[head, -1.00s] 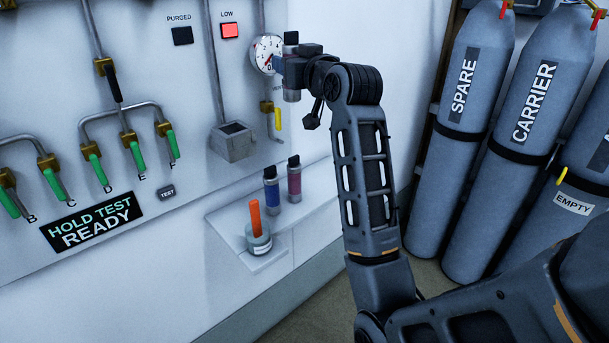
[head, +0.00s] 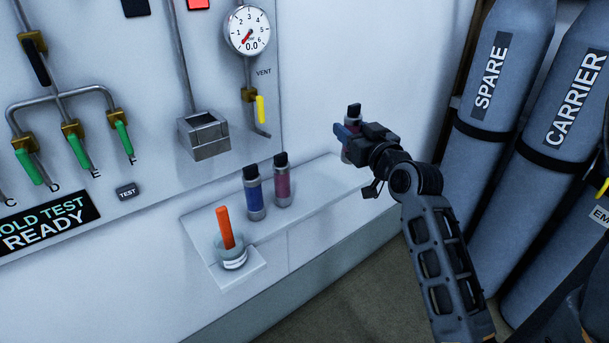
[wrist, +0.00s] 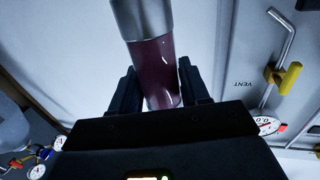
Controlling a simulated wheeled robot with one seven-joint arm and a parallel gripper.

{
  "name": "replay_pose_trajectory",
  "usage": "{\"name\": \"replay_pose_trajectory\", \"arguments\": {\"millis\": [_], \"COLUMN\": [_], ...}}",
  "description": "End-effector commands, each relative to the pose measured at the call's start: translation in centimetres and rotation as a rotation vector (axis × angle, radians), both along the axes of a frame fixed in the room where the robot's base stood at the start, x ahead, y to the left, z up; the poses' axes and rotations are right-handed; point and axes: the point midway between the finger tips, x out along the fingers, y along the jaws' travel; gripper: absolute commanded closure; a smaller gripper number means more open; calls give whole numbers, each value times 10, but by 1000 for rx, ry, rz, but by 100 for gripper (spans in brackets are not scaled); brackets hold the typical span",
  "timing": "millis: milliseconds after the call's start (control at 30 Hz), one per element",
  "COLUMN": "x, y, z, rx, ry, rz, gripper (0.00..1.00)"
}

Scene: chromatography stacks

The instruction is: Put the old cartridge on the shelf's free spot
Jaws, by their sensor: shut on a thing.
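My gripper (head: 350,138) is shut on a maroon cartridge with a black cap (head: 354,109) and metal end. It holds the cartridge roughly upright in the air, above the right part of the white shelf (head: 325,188). In the wrist view the maroon cartridge (wrist: 158,75) sits between the two fingers (wrist: 160,95). My gripper hides part of it in the head view. On the shelf stand a blue cartridge (head: 254,193) and a pink cartridge (head: 282,187), side by side. The shelf to the right of the pink cartridge is bare.
A cup (head: 233,256) with an orange stick (head: 225,227) stands at the shelf's front left. A metal holder (head: 205,135) with an open top is on the wall panel, below a gauge (head: 248,30) and beside a yellow-handled vent valve (head: 260,109). Grey cylinders (head: 490,150) stand at right.

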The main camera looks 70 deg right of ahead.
Motion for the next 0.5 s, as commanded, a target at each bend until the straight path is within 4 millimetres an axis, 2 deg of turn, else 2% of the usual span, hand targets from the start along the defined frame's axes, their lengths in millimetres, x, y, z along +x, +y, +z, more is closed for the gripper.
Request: {"name": "replay_pose_trajectory", "arguments": {"millis": [300,500], "x": [65,90], "y": [15,21], "z": [-38,-54], "rx": [1,-1], "ry": [-1,-1], "rz": [1,0], "gripper": [93,93]}}
